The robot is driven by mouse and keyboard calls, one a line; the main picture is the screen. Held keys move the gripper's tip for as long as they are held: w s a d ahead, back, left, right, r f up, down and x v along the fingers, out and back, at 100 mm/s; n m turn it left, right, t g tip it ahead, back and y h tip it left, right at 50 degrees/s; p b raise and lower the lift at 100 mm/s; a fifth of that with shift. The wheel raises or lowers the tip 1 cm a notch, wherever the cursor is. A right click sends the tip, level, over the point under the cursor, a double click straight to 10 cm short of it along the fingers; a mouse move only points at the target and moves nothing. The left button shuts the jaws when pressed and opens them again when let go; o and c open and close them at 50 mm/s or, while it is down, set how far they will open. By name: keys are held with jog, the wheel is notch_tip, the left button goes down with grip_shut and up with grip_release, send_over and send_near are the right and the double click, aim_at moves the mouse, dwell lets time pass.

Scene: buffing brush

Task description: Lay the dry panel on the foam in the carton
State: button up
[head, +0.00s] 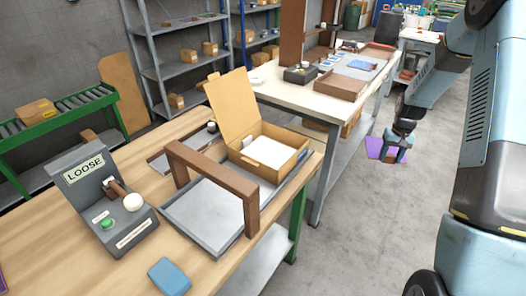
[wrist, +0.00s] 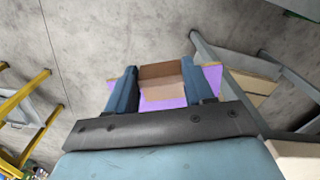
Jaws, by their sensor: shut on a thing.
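The open carton (head: 285,166) stands on the wooden bench with its lid flap up. White foam (head: 264,152) lies inside it, with nothing seen on top. My gripper (head: 394,152) is to the right of the carton and bench, over the open floor. It is shut on a purple panel (head: 373,148), well apart from the carton. In the wrist view, the panel (wrist: 207,78) shows purple around a brown block-like part between the fingers of my gripper (wrist: 163,88). Whether the panel is dry cannot be told.
A brown arch (head: 212,168) stands over a grey tray (head: 190,215) beside the carton. A grey control box (head: 113,215) labelled LOOSE and a blue block (head: 169,276) are at the bench's left and front. A second table (head: 290,92) stands behind. The floor between is clear.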

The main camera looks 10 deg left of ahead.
jog(key=shift+w+d, duration=0.1)
jog(key=shift+d, duration=0.4)
